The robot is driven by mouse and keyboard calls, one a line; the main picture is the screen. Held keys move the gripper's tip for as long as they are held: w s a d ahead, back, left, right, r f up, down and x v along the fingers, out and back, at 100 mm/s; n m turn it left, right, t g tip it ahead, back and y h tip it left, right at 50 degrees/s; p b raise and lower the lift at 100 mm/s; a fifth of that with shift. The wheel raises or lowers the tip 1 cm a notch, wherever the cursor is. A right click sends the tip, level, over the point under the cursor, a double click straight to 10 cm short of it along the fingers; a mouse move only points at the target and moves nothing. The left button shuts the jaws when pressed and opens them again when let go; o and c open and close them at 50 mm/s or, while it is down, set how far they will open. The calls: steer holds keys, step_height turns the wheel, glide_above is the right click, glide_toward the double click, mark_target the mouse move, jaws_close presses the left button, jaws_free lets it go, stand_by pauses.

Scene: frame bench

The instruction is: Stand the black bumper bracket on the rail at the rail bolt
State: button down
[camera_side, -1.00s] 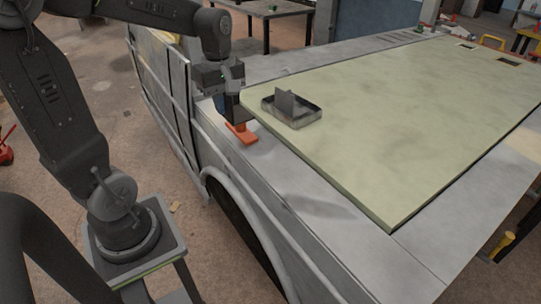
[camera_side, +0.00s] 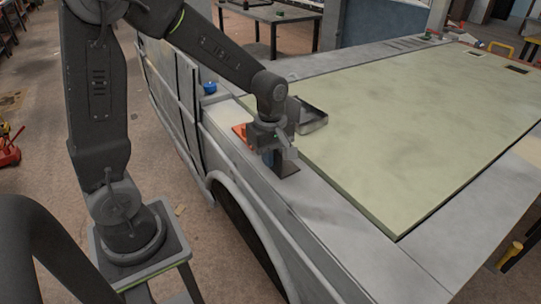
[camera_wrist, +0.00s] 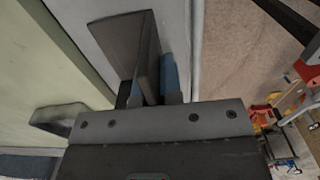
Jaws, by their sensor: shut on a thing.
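My gripper (camera_side: 274,152) is shut on the black bumper bracket (camera_side: 286,168), over the pale rail (camera_side: 305,198) beside the green panel. In the wrist view, the bracket (camera_wrist: 120,42) shows as two dark plates meeting at an angle, reaching out from the jaws (camera_wrist: 153,99) above the rail. I cannot tell if its lower edge touches the rail. A blue piece (camera_wrist: 170,72) shows just behind the bracket, mostly hidden; I cannot tell whether it is the rail bolt. No bolt is clearly visible.
An orange piece (camera_side: 239,130) lies on the rail left of my gripper. A blue knob (camera_side: 210,88) stands farther back. The rail's nearer stretch is clear.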

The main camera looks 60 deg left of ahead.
steer(key=shift+f, duration=0.15)
steer(key=c, duration=1.3)
jaws_free()
step_height(320, 180, up, 12)
steer(key=shift+r, duration=0.1)
steer(key=shift+s+d+r+m+t, duration=0.2)
steer(key=shift+s+d+m+t, duration=0.65)
steer(key=shift+s+m, duration=1.75)
steer(key=shift+s+d+r+m+t, duration=0.25)
steer(key=shift+s+d+m+t, duration=0.55)
steer(key=shift+s+m, duration=1.8)
steer(key=shift+s+d+r+m+t, duration=0.2)
steer(key=shift+s+d+m+t, duration=0.75)
steer(key=shift+m, duration=2.85)
steer(key=shift+s+a, duration=0.4)
